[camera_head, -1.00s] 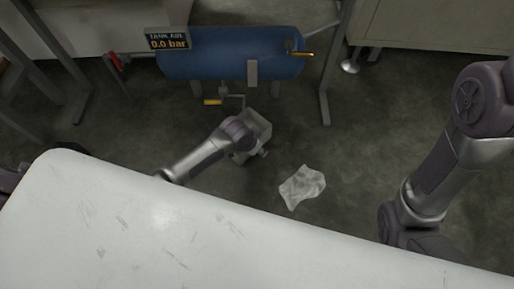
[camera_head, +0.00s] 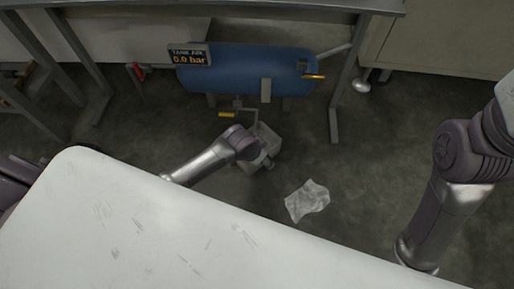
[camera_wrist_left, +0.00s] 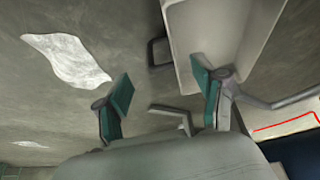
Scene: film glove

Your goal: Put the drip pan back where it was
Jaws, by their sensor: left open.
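The drip pan, a pale grey box-like container (camera_head: 268,138), stands on the floor below the front of the blue tank (camera_head: 245,70). My left arm reaches over it and hides part of it. In the left wrist view the pan (camera_wrist_left: 205,35) is at the top right, with a dark loop like a handle on its side. My left gripper (camera_wrist_left: 163,84) is open, its two teal-padded fingers apart with nothing held between them. The right finger overlaps the pan in the picture; I cannot tell whether they touch. My right gripper is out of view.
A pale crumpled sheet (camera_head: 307,201) lies on the floor right of the pan. A white table (camera_head: 130,225) fills the foreground. A yellow-handled valve (camera_head: 228,114) hangs under the tank. A bench leg (camera_head: 334,110) stands right of it. Floor between sheet and right arm is clear.

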